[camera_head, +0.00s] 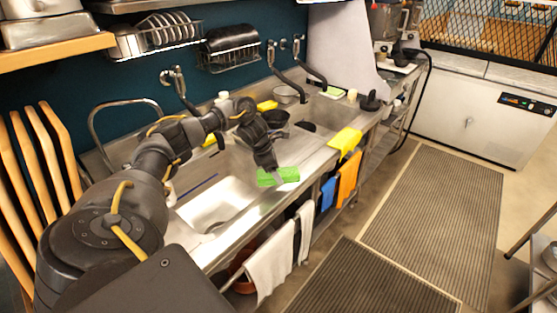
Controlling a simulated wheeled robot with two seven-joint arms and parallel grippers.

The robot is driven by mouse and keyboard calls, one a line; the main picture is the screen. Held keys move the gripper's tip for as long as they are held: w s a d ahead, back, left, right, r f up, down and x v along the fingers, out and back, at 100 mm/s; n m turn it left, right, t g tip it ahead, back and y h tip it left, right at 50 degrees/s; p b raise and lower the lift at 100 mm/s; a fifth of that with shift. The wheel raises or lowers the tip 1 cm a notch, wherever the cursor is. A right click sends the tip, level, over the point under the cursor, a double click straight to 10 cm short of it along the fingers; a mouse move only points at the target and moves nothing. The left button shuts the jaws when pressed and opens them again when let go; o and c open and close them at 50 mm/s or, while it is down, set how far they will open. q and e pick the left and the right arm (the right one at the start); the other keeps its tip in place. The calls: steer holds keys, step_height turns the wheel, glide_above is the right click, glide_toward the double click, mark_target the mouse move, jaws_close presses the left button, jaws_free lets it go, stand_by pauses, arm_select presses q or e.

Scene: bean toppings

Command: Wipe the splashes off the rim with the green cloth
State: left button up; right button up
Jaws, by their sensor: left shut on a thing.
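My left gripper (274,170) reaches down over the metal sink counter and is shut on the green cloth (285,175). The cloth is a small bright green piece at the front side of the counter, close to the sink rim (247,205). I cannot tell whether the cloth touches the metal. The open sink basin (215,208) lies to its left, partly behind my left arm. No splashes can be made out on the rim at this size. My right gripper is not in view.
A yellow cloth (345,140) lies over the counter edge to the right. Orange (348,178), blue (328,193) and white towels (270,262) hang along the front. Bowls (274,118) and taps (283,85) stand behind the gripper. Floor mats (435,220) lie to the right.

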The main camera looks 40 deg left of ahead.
arm_select(q)
steer(key=shift+r+p, duration=1.1)
steer(key=shift+r, duration=0.85)
